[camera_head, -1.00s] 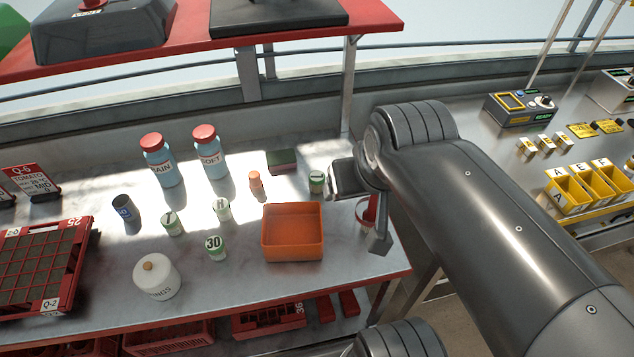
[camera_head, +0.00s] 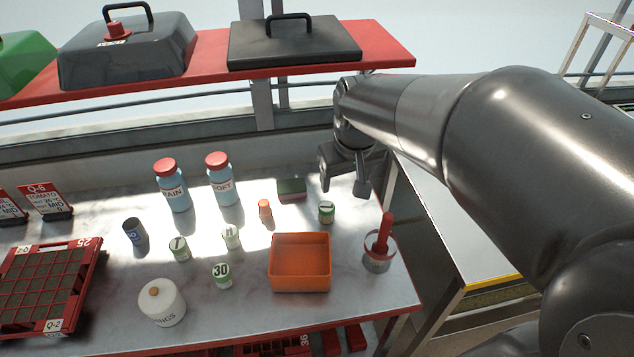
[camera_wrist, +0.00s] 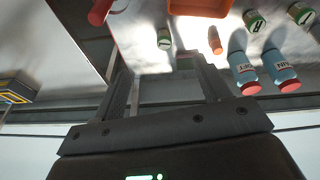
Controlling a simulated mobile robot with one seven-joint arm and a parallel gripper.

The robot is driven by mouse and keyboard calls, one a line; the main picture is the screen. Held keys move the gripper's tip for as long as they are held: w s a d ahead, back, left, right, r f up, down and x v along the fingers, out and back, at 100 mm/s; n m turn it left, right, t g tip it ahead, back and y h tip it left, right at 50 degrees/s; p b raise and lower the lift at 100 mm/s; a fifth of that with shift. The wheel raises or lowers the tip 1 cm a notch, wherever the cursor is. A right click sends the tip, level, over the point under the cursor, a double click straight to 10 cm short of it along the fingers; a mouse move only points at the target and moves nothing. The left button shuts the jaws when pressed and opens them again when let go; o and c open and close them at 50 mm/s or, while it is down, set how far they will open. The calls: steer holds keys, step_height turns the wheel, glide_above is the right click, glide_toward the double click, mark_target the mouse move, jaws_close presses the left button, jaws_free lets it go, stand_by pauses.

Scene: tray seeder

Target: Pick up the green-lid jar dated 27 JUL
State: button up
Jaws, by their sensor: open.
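Several small pale jars with green bands stand on the bench. One is marked 30 (camera_head: 221,276), one has a T-like mark (camera_head: 180,249), and another has an H- or N-like mark (camera_head: 231,237). A fourth jar (camera_head: 326,212) stands apart, behind the orange bin; a green-banded jar (camera_wrist: 164,39) also shows beyond my fingers in the wrist view. I cannot read a 27 JUL date on any of them. My gripper (camera_head: 343,184) is open and empty, raised near the bench's back right, above and behind the fourth jar. Its spread fingers show in the wrist view (camera_wrist: 166,78).
An orange bin (camera_head: 299,287) and a red-handled pot (camera_head: 378,263) stand at the right. Two blue red-capped bottles (camera_head: 172,193), a small orange bottle (camera_head: 265,209) and a green block (camera_head: 292,187) stand behind. A red shelf (camera_head: 375,52) runs above the bench.

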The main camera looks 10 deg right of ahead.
steer(key=w+f+n+g, duration=0.1)
steer(key=w+f+g, duration=0.1)
steer(key=w+f, duration=0.75)
steer(key=n+g, duration=0.1)
glide_above(327, 206)
steer(key=f, duration=0.8)
steer(key=shift+s+f, duration=0.35)
steer(key=shift+s, duration=0.05)
steer(key=shift+w+f, duration=0.15)
steer(key=shift+f, duration=0.15)
steer(key=f, duration=1)
steer(key=shift+w+f, duration=0.2)
steer(key=shift+f, duration=0.2)
steer(key=c, duration=1.1)
